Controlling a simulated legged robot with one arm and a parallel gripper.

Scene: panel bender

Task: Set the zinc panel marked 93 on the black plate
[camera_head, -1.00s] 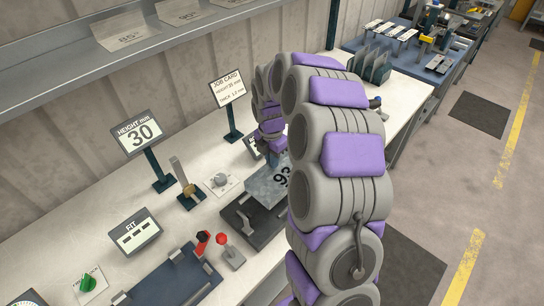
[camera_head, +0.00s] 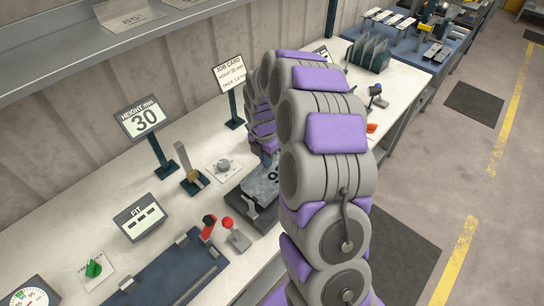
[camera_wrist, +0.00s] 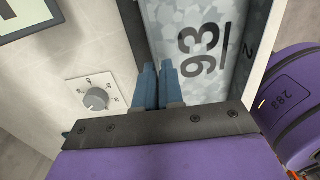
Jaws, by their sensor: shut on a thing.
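The zinc panel marked 93 (camera_head: 262,184) is speckled grey and is partly hidden behind my arm in the head view. In the wrist view the panel (camera_wrist: 205,75) fills the upper middle, with its 93 turned sideways. My gripper (camera_wrist: 158,70) has blue fingers close together, shut on the panel near its edge. In the head view my gripper (camera_head: 268,158) is mostly hidden by my arm. The black plate (camera_head: 262,217) shows below the panel's near edge, with a small lever on it. I cannot tell whether the panel touches the plate.
A dial (camera_head: 223,165) on a white card lies left of the plate; it also shows in the wrist view (camera_wrist: 97,98). Red-knobbed levers (camera_head: 228,223), the height sign (camera_head: 144,118) and the job card sign (camera_head: 229,75) stand nearby. A dark blue fixture (camera_head: 172,276) lies in front.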

